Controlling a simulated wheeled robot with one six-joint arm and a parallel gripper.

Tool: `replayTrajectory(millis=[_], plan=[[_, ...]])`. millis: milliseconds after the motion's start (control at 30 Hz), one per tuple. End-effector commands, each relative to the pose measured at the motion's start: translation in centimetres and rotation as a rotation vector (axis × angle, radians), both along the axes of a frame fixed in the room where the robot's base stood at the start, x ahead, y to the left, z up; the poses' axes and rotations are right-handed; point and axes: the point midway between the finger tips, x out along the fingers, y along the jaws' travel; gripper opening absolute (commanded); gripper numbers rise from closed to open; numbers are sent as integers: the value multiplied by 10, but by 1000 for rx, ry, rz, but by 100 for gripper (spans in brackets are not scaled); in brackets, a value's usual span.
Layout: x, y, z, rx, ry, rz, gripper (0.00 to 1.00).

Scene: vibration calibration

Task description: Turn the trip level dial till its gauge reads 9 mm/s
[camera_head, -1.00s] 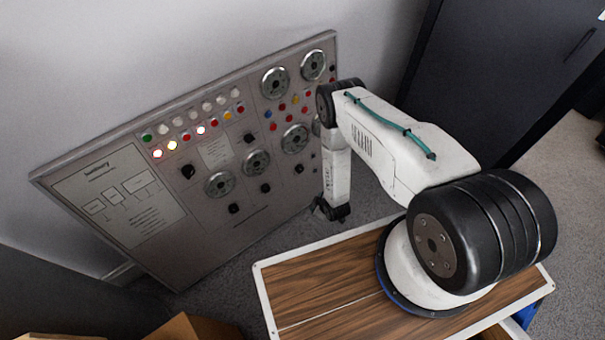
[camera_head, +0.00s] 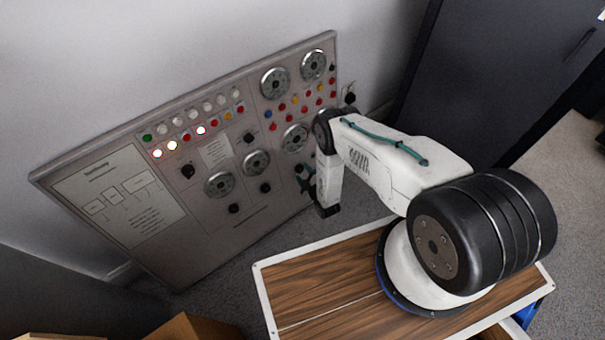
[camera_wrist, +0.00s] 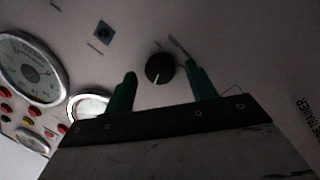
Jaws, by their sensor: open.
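A round black dial (camera_wrist: 159,68) with a pale pointer line sits on the grey panel in the wrist view. My gripper (camera_wrist: 160,72) is open, with one green finger on each side of the dial and a gap on both sides. I cannot tell how far the fingertips are from the panel. In the head view my gripper (camera_head: 304,180) is at the panel's lower right, and the dial there is hard to make out. A large round gauge (camera_wrist: 30,70) is at the left of the wrist view; its reading is too small to tell.
The panel (camera_head: 110,205) leans at the wall and carries several gauges, lamps and black knobs. A second gauge (camera_wrist: 88,105) is partly behind my left finger. A dark cabinet (camera_head: 470,75) stands right.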

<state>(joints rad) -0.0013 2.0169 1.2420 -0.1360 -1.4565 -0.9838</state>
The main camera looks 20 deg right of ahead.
Motion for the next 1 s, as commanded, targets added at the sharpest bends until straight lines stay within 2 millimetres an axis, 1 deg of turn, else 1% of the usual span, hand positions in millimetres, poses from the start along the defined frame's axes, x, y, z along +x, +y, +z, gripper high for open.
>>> replayTrajectory(millis=[100, 333, 367, 400, 467, 500, 567, 600, 767, 1000], plan=[[6, 1, -1, 0, -1, 1, 56], [6, 1, -1, 1, 1, 0, 56], [6, 1, -1, 1, 1, 0, 51], [6, 1, -1, 1, 1, 0, 40], [6, 1, -1, 1, 1, 0, 23], [6, 1, -1, 1, 1, 0, 12], [6, 1, -1, 1, 1, 0, 12], [6, 4, -1, 1, 1, 2, 12], [6, 2, -1, 13, 5, -1, 12], [6, 1, -1, 94, 32, -18, 12]])
